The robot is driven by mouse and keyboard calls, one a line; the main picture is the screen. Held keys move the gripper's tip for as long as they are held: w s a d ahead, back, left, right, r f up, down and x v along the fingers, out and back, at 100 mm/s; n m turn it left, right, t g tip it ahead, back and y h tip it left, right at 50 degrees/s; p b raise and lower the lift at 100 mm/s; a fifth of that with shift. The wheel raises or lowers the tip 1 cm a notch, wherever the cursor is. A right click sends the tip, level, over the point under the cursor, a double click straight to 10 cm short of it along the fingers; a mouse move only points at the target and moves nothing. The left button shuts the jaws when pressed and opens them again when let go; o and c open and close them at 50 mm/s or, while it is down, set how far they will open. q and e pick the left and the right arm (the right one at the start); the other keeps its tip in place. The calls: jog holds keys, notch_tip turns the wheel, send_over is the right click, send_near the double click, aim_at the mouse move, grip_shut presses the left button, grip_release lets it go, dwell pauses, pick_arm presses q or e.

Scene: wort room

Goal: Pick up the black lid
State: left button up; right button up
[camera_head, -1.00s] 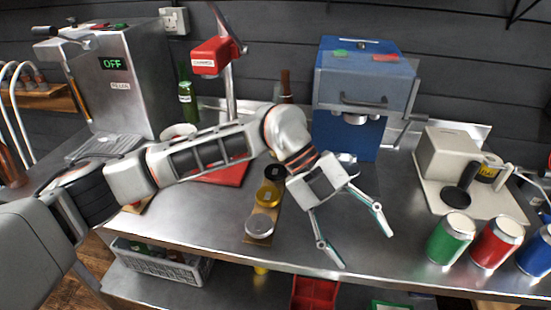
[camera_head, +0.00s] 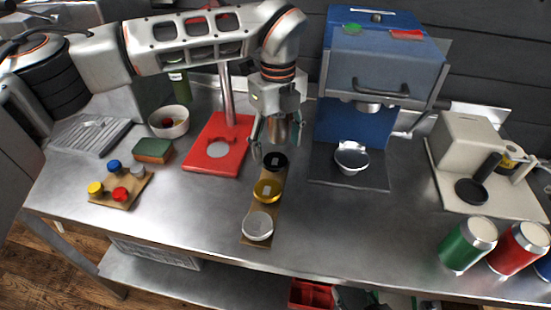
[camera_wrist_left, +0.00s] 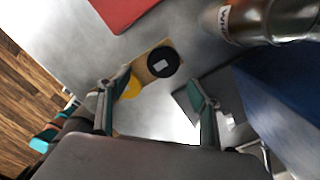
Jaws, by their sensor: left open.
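The black lid (camera_head: 275,161) lies at the far end of a narrow wooden board (camera_head: 274,201), beyond a gold lid (camera_head: 267,190) and a silver lid (camera_head: 257,226). My left gripper (camera_head: 277,142) is open and points down near the black lid, with nothing held. In the left wrist view the black lid (camera_wrist_left: 164,62) lies ahead of the spread fingertips (camera_wrist_left: 159,82), apart from both. The gold lid (camera_wrist_left: 132,88) is partly hidden there by one finger. My right gripper is not in view.
A red press base (camera_head: 215,160) is left of the board, and a blue machine (camera_head: 380,75) is right. Cans (camera_head: 467,246) stand at the front right. The counter between the board and cans is clear.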

aim_at(276, 161)
pick_arm(q)
jog(key=shift+w+f, duration=0.2)
jog(key=shift+f, duration=0.9)
jog(key=shift+w+f, duration=0.2)
jog(key=shift+f, duration=0.85)
jog(key=shift+c, duration=0.4)
jog(key=c, duration=0.7)
jog(key=shift+o, duration=0.2)
jog(key=shift+a+r, duration=0.1)
